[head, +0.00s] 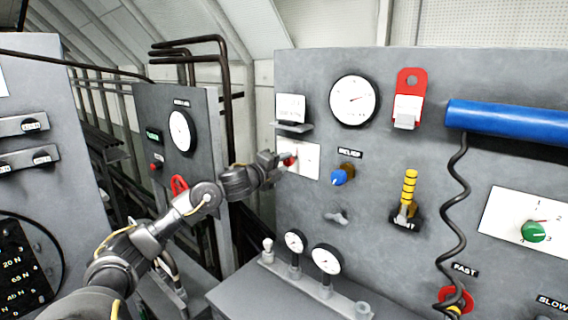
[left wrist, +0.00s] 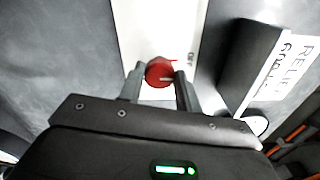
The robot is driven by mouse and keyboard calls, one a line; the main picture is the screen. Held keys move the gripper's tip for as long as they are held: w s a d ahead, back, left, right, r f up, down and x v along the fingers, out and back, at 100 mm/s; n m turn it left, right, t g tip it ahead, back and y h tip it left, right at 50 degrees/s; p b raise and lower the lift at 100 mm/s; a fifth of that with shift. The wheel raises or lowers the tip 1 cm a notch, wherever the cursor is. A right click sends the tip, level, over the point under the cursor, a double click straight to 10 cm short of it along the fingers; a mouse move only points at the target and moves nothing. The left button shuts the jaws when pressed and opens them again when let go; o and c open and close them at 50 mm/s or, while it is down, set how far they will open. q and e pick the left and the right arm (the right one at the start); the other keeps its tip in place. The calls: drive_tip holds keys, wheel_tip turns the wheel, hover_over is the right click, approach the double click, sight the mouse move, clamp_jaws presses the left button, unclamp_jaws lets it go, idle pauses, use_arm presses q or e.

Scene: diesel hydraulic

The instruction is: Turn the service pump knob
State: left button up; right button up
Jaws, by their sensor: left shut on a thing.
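A red knob (left wrist: 160,73) sits on a white plate (left wrist: 184,28) on the grey panel; the plate's lettering is only partly readable. In the head view the red knob (head: 288,160) shows on the white plate (head: 309,158), left of the blue knob. My left gripper (head: 278,159) reaches it from the left. In the left wrist view the two fingers of my left gripper (left wrist: 160,88) are closed on the red knob, one on each side. My right gripper is not in view.
A blue relief knob (head: 339,177) is just right of the plate, under a gauge (head: 354,100). A grey lever (head: 338,217) and a yellow handle (head: 408,192) stick out nearby. Small gauges (head: 326,260) stand on the ledge below. A blue cylinder (head: 508,122) is at right.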

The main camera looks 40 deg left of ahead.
use_arm(q)
drive_tip(key=shift+n, duration=0.3)
drive_tip(key=o, duration=1)
drive_tip(key=s+b, duration=0.6)
drive_tip(key=s, duration=0.4)
drive_tip(key=shift+s+b, duration=0.35)
drive_tip(key=shift+s, duration=0.05)
drive_tip(key=shift+d, duration=0.1)
